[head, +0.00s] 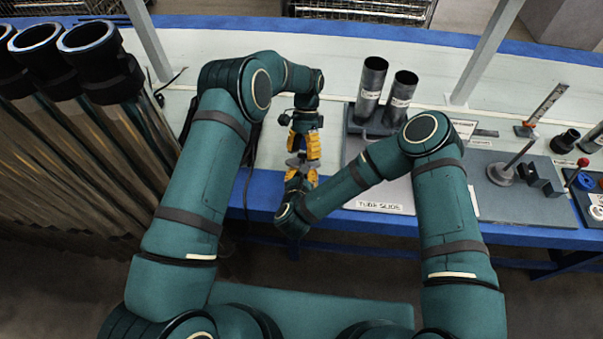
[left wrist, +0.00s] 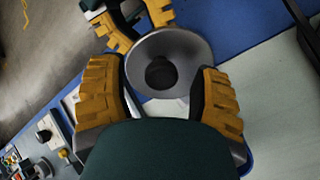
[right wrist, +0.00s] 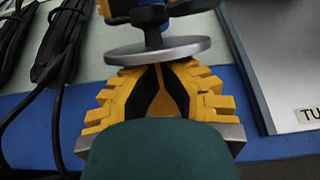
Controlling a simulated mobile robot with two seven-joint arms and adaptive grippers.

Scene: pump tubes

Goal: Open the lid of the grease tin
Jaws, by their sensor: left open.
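A flat grey metal disc (head: 299,162) with a dark knob, which looks like the lid of the grease tin, is between my two grippers in the head view. In the left wrist view the disc (left wrist: 183,43) is seen face-on with its dark centre (left wrist: 160,73). My left gripper (left wrist: 160,85) is open, a finger on either side of it. In the right wrist view the disc (right wrist: 160,49) lies just beyond the tips of my right gripper (right wrist: 159,66). Those tips are close together; whether they grip something is unclear. The tin body cannot be made out.
Below my grippers is the blue table edge (head: 262,188). A tray labelled "TUBE SLIDE" (head: 379,206) with two upright dark tubes (head: 372,82) stands to the right. Black cables (right wrist: 62,45) lie on the table to the left. Large pipes (head: 100,60) stand at far left.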

